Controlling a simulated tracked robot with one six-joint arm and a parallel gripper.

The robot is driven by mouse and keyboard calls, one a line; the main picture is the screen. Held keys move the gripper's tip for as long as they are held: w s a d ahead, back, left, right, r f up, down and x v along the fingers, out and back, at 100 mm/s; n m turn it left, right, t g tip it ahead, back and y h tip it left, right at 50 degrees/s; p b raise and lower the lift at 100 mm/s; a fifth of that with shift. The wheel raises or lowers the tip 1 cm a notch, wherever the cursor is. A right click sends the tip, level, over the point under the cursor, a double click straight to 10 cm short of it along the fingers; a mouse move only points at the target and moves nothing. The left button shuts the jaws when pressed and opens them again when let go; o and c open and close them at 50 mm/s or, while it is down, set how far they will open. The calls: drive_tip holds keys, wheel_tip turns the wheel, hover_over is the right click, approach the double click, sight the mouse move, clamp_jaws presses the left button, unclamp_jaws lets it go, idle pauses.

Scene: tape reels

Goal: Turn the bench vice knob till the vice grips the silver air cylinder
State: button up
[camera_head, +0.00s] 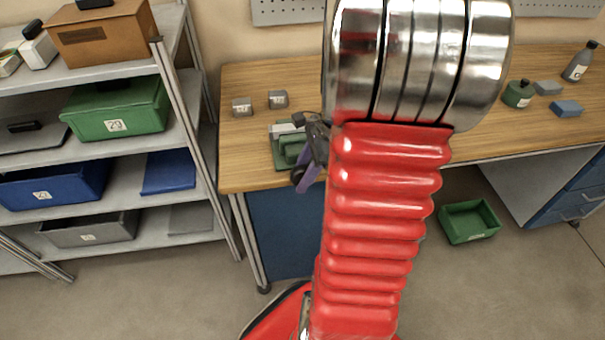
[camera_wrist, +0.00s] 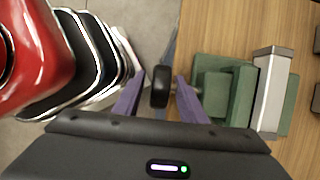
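The green bench vice (camera_head: 281,155) stands at the bench's front left edge; it also shows in the wrist view (camera_wrist: 213,86). The silver air cylinder (camera_wrist: 269,90), a pale block-like bar here, sits between its green jaws. I cannot tell whether both jaws touch it. The black knob (camera_wrist: 160,87) is on the vice's near end, with a short shaft toward the vice. My gripper (camera_wrist: 160,76) has purple fingers, open, one on each side of the knob, with a gap visible at the left finger. In the head view my gripper (camera_head: 312,165) is beside the vice, partly covering it.
Two small grey blocks (camera_head: 278,99) lie on the wooden bench (camera_head: 240,75) behind the vice. A green bottle (camera_head: 518,94) and a blue block (camera_head: 566,108) are at the right. Shelves with bins (camera_head: 118,107) stand left. A green crate (camera_head: 468,221) is on the floor.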

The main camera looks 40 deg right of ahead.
drive_tip(key=shift+c, duration=0.2)
clamp_jaws()
drive_tip(key=shift+y, duration=0.3)
drive_tip(key=shift+s+d+t+y, duration=0.1)
drive_tip(key=shift+d+t+y, duration=0.05)
drive_tip(key=shift+t+y, duration=1.65)
drive_tip(key=shift+y, duration=0.4)
drive_tip(key=shift+o, duration=0.2)
unclamp_jaws()
